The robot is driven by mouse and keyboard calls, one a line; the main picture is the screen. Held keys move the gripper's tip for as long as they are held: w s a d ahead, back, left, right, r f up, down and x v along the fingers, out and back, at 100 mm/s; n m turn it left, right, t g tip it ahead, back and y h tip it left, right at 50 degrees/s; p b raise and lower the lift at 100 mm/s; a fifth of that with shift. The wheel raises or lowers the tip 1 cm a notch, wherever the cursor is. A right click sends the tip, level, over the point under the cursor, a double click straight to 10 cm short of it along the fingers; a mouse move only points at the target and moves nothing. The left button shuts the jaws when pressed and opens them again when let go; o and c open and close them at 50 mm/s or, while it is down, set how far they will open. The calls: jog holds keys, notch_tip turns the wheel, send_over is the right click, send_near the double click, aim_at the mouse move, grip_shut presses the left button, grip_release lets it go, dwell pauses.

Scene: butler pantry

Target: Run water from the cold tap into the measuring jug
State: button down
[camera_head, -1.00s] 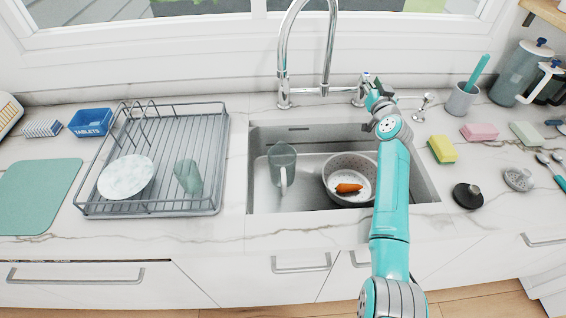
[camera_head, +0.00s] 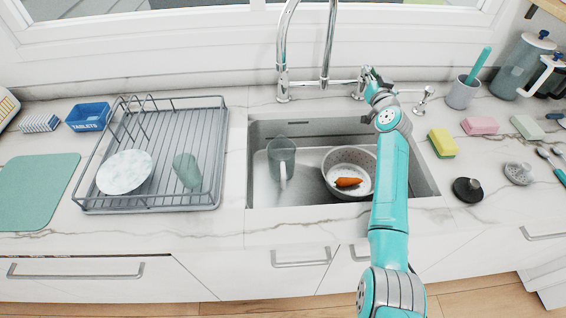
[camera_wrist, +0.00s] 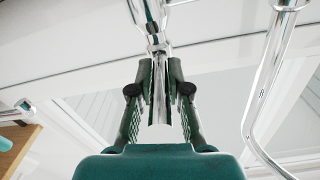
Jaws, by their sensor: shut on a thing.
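The measuring jug (camera_head: 282,160), clear grey-green with a handle facing the front, stands upright in the left part of the sink (camera_head: 308,203). The chrome tap has a tall curved spout (camera_head: 333,40); its end hangs to the right of and behind the jug in the picture. No water stream is visible. My gripper (camera_head: 369,80) is at the tap's right side. In the wrist view my gripper (camera_wrist: 162,70) is shut on a slim chrome tap lever (camera_wrist: 159,88), one finger on each side. No hot or cold mark can be made out.
A colander (camera_head: 338,190) with a carrot (camera_head: 348,182) sits in the sink to the right of the jug. A dish rack (camera_head: 150,205) stands left of the sink. A chrome dispenser (camera_head: 424,100), sponge (camera_head: 442,143) and black plug (camera_head: 468,190) lie to the right.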

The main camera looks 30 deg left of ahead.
jog(key=shift+w+d+f+n+g+y, duration=0.1)
jog(key=shift+w+d+n+g+y, duration=0.1)
jog(key=shift+n+g+y, duration=0.3)
jog(key=shift+w+d+n+g+y, duration=0.15)
jog(key=shift+n+g+y, duration=0.15)
jog(key=shift+n+y, duration=0.25)
dwell(7.0)
